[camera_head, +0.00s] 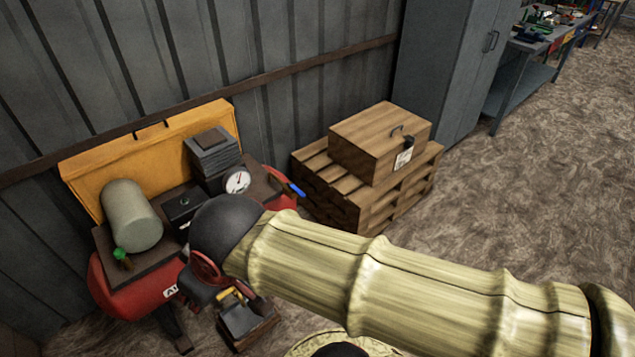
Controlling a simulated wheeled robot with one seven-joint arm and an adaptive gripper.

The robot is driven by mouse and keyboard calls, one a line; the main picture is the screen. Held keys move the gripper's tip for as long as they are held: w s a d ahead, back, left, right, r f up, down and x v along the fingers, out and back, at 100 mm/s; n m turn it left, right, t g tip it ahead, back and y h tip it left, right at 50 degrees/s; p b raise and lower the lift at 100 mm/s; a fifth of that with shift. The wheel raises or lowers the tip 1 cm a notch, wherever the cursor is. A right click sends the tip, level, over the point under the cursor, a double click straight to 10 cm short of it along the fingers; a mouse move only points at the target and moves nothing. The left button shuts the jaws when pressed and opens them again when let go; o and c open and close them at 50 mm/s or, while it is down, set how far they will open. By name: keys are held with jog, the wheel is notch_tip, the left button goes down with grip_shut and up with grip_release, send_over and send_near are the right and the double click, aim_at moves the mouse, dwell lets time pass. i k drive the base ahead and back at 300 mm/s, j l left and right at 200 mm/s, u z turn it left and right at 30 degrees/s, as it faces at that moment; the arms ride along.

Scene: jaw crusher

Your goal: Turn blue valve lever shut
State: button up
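The blue valve lever (297,189) is a small, short handle at the right end of a red air compressor (137,291). It slants down to the right, with its tip toward the wooden pallet. Whether the valve is open or shut cannot be told from this view. My beige arm crosses the lower right, and its dark rounded joint covers part of the compressor's middle, below and left of the lever. I cannot make out my gripper or its fingers.
A round white gauge (237,181) and a grey-green cylinder (132,216) sit on the compressor, before an orange panel (150,150). A wooden box (366,149) with a padlock rests on a pallet (345,205) just right of the lever. A grey cabinet (430,70) stands behind. The right floor is clear.

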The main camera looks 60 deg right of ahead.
aim_at(291, 185)
jog(key=l+z, duration=0.1)
jog(key=z, duration=0.3)
jog(key=i+z, duration=0.15)
jog(key=z, duration=0.7)
jog(key=i+z, duration=0.15)
jog(key=z, duration=0.3)
jog(key=i+l+u, duration=0.2)
jog(key=l, duration=0.15)
jog(key=l+u, duration=0.2)
jog(key=l, duration=0.15)
jog(key=i, duration=0.05)
